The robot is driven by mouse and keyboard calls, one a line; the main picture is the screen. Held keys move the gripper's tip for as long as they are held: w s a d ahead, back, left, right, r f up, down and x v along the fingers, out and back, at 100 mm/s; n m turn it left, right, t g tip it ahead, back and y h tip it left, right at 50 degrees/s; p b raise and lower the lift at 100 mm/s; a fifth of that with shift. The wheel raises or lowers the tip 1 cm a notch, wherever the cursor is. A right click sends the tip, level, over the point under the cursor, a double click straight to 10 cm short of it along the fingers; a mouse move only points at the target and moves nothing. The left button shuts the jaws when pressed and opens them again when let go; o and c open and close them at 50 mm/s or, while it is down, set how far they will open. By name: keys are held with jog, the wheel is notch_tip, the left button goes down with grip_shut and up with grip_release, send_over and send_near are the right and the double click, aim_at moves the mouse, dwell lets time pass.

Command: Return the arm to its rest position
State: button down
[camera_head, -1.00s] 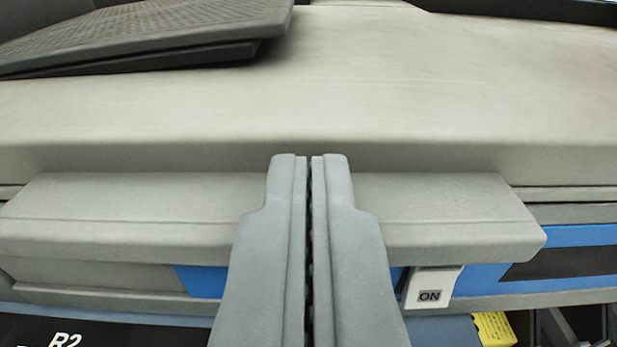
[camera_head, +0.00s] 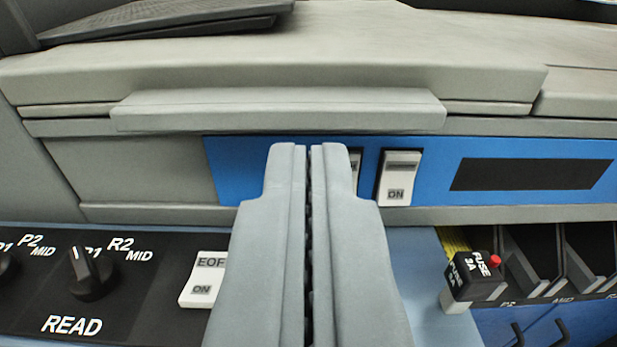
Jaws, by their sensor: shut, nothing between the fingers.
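My gripper (camera_head: 309,148) is in the lower middle of the view, its two grey fingers pressed together with nothing between them. It points toward the front of a grey machine with a blue panel (camera_head: 440,170). The fingers hide part of the blue panel and part of a switch there. I cannot tell whether the fingertips touch the panel; they appear apart from it.
A white ON switch (camera_head: 398,178) is right of the fingers, below a grey ledge (camera_head: 280,108). At lower left are a black knob (camera_head: 92,275) marked READ and an EOF switch (camera_head: 203,280). A fuse block (camera_head: 476,275) and dark bins (camera_head: 585,258) are at lower right.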

jog(key=s+r, duration=0.9)
jog(key=s, duration=0.5)
jog(key=s+r, duration=1)
jog(key=s, duration=0.3)
jog(key=shift+s+a+r, duration=0.3)
jog(key=shift+s+a, duration=0.05)
jog(key=shift+a, duration=0.1)
